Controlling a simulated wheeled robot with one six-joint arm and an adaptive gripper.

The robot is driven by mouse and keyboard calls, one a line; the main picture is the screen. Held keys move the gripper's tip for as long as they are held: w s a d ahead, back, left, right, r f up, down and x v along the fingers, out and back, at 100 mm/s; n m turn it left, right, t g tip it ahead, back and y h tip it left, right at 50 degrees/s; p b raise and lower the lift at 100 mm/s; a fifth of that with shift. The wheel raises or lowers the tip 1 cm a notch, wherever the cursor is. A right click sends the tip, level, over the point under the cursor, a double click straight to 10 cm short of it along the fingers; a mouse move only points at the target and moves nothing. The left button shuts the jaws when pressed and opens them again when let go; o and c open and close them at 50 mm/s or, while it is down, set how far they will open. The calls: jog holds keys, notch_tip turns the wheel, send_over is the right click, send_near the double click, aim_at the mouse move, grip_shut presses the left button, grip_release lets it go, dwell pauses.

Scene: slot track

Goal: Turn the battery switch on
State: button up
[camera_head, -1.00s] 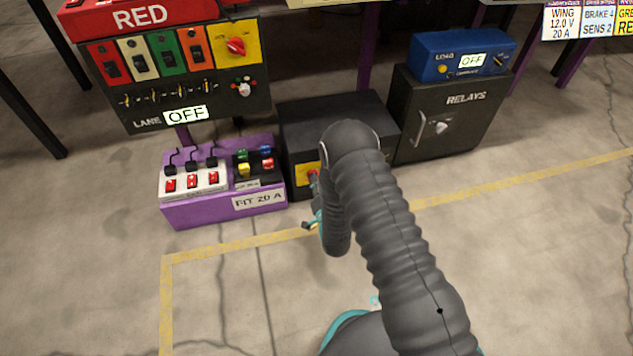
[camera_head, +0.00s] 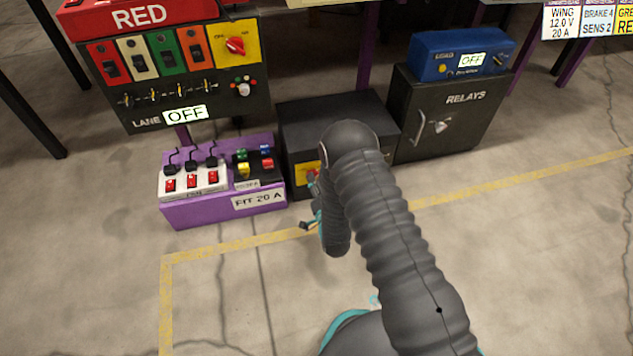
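A black box (camera_head: 345,112) stands on the floor behind my arm. Its front carries a yellow plate (camera_head: 300,178) with a red part on it, mostly hidden by my gripper and wrist. Another yellow plate with a red rotary knob (camera_head: 236,46) is on the dark lane panel at the upper left. No readable label tells which one is the battery switch. My gripper (camera_head: 308,214) is just in front of the black box's yellow plate, partly behind my wrist. I cannot tell whether it touches the red part or how far its fingers are apart.
A purple box (camera_head: 185,215) with red switches and coloured fuses stands left of the black box. A dark relays cabinet (camera_head: 415,105) with a blue unit (camera_head: 430,50) reading OFF stands right. The lane panel's display (camera_head: 185,114) reads OFF. The floor in front is clear.

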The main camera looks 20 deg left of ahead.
jog(key=v, duration=0.7)
jog(key=shift+s+d, duration=0.2)
jog(key=shift+r, duration=0.1)
dwell(0.4)
